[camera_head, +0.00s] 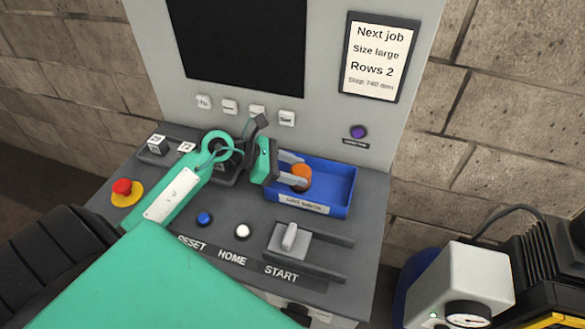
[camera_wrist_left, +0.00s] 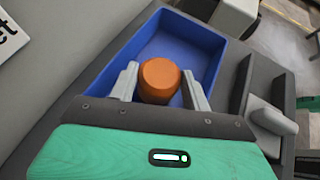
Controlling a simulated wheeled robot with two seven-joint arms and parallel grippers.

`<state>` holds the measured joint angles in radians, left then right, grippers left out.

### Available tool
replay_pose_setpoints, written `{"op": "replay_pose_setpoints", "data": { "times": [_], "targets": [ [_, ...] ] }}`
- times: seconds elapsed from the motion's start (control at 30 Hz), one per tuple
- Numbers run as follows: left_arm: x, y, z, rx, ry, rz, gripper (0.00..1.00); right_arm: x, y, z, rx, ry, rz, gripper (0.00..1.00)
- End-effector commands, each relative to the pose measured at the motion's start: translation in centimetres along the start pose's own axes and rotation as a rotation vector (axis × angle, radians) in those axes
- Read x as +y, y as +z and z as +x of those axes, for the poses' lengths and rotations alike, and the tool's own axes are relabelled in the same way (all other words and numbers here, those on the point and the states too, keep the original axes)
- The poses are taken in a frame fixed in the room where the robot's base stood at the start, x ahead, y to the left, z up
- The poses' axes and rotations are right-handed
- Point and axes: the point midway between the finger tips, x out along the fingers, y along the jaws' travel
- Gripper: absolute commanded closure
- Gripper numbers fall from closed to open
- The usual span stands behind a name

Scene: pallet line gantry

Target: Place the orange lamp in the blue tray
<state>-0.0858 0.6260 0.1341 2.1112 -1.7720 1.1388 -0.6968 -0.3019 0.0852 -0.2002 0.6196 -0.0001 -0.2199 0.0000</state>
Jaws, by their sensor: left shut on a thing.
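The orange lamp (camera_head: 299,176) is a small rounded cap between the fingers of my left gripper (camera_head: 293,171). In the left wrist view the lamp (camera_wrist_left: 160,80) sits between the two grey fingertips of my left gripper (camera_wrist_left: 163,84), which is shut on it. The blue tray (camera_head: 342,187) is an open box with a label on its front, on the right of the console. In the wrist view the tray (camera_wrist_left: 194,45) lies around and behind the lamp. The lamp is over or inside the tray; I cannot tell whether it touches the floor. My right gripper is not in view.
The sloped console (camera_head: 375,215) carries a red stop button (camera_head: 122,187), a blue button (camera_head: 204,218), a white button (camera_head: 242,231) and a lever (camera_head: 289,237) in front of the tray. A screen (camera_head: 245,40) and a job card (camera_head: 378,57) are on the upright panel behind.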

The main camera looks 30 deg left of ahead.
Motion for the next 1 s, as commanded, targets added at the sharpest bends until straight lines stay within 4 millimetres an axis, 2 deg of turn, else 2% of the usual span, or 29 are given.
{"op": "replay_pose_setpoints", "data": {
  "times": [0.17,0.37,0.4,0.5,0.87,1.0],
  "targets": [
    [0.0,0.0,0.0,0.001,0.001,0.001,0.76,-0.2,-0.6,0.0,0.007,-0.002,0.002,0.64],
    [0.0,-0.5,0.2,0.001,0.001,0.001,0.76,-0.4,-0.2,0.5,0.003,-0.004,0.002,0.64],
    [0.0,-0.3,0.2,0.0,0.001,0.001,0.46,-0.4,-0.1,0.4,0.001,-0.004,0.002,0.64],
    [0.0,-0.3,0.1,0.0,0.001,0.001,0.3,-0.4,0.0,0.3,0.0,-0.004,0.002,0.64],
    [0.0,0.1,0.0,0.0,0.001,0.0,0.3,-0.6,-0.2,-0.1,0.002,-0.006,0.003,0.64],
    [0.0,-0.4,-1.5,0.004,0.002,0.002,0.3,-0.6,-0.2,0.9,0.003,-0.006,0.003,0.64]
  ]
}}
